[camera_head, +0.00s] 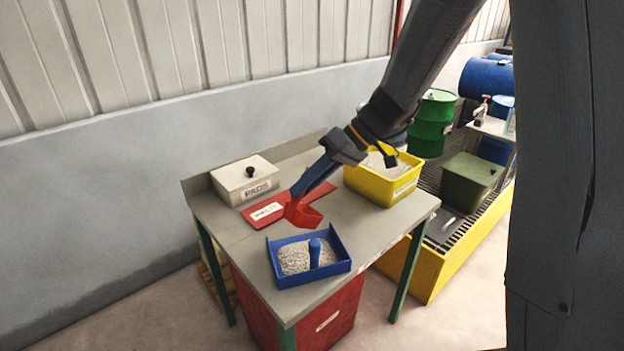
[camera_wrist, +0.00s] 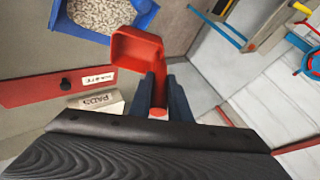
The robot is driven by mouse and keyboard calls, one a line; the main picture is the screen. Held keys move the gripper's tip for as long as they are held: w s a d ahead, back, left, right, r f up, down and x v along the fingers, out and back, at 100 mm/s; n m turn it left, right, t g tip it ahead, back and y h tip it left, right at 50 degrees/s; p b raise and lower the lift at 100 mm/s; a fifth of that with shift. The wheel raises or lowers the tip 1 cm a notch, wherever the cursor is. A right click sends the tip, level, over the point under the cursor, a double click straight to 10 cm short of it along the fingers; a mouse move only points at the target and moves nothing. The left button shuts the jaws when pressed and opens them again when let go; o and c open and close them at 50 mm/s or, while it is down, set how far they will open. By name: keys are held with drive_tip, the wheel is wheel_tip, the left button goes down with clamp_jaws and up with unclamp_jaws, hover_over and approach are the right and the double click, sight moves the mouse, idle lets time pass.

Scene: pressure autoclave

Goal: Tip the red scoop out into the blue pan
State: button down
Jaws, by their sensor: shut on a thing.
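My gripper (camera_head: 297,192) is shut on the handle of the red scoop (camera_head: 303,214). In the wrist view the handle lies between the two fingers (camera_wrist: 159,80), and the bowl of the red scoop (camera_wrist: 137,46) extends beyond them. The visible inside of the bowl is red, with no granules seen there. The blue pan (camera_head: 315,281) sits on the table's front part, with grey granules and an upright blue handle in it. The scoop is above and behind the pan in the head view, apart from it. The pan (camera_wrist: 145,12) is partly cut off in the wrist view.
A yellow bin (camera_head: 391,190) of pale granules stands at the right of the table (camera_head: 232,235). A white PADS box (camera_head: 243,183) stands at the back left. A flat red labelled panel (camera_head: 268,209) lies beside the scoop. A red bin (camera_head: 325,315) is under the table.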

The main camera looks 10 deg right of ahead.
sight(291, 209)
drive_tip(key=shift+s+a+r+t+h+p, duration=0.45)
drive_tip(key=shift+a+h+p, duration=0.2)
drive_tip(key=shift+p, duration=0.3)
drive_tip(key=shift+s+a+r+n+t+h, duration=0.15)
drive_tip(key=shift+s+a+n+t+h, duration=0.15)
drive_tip(key=shift+a+h, duration=0.25)
drive_tip(key=shift+s+a+r+n+t+h, duration=0.2)
drive_tip(key=shift+s+a+t+h, duration=0.2)
drive_tip(key=shift+a+h, duration=0.15)
drive_tip(key=h+p, duration=0.1)
drive_tip(key=s+a+t+h+p, duration=0.1)
drive_tip(key=p, duration=0.1)
drive_tip(key=shift+s+a, duration=0.1)
drive_tip(key=shift+a, duration=0.2)
drive_tip(key=shift+a+f+p, duration=0.1)
drive_tip(key=shift+f+p, duration=0.05)
drive_tip(key=shift+p, duration=0.3)
